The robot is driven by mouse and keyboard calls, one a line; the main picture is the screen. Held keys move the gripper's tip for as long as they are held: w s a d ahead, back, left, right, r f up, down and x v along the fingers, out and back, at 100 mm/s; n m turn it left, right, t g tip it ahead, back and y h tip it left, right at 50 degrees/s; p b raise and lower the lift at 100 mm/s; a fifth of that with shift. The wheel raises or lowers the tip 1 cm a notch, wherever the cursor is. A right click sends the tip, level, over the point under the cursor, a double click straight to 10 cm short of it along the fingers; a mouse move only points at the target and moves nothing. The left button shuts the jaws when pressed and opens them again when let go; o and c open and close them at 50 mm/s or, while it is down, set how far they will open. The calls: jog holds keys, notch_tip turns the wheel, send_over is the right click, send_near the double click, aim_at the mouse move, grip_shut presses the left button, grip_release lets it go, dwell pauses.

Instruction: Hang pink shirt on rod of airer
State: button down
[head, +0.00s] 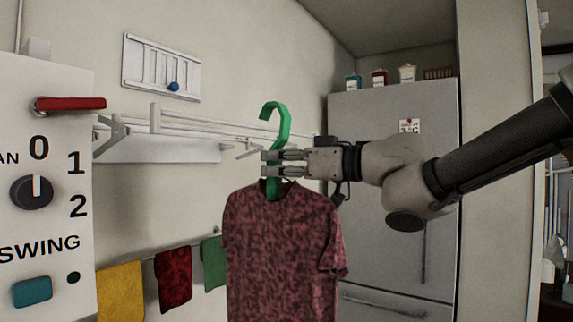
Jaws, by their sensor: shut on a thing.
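The pink shirt (283,250) has a dark mottled pattern and hangs upright from a green hanger (275,112) in the head view. The hanger's hook is at the top, with its open side to the left. My gripper (268,156) is shut on the hanger's neck, just above the shirt's collar. The white airer (160,148) is mounted on the wall to the left, with several thin rods (205,124). The hook shows in front of the rods' right end in the picture. I cannot tell how far apart they are, and no contact is clear.
Yellow (120,290), red (173,277) and green (213,262) cloths hang on a low rail below the airer. A grey fridge (400,240) with several containers on top stands behind my arm. A white panel (45,230) with a knob and red lever (70,104) is at the left.

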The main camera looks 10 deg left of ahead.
aim_at(268, 179)
jog(key=shift+x, duration=1.6)
jog(key=shift+w+d+f, duration=0.1)
jog(key=shift+w+f, duration=0.05)
jog(key=shift+f, duration=1.35)
jog(key=c, duration=1.5)
grip_release()
jog(key=shift+c, duration=0.2)
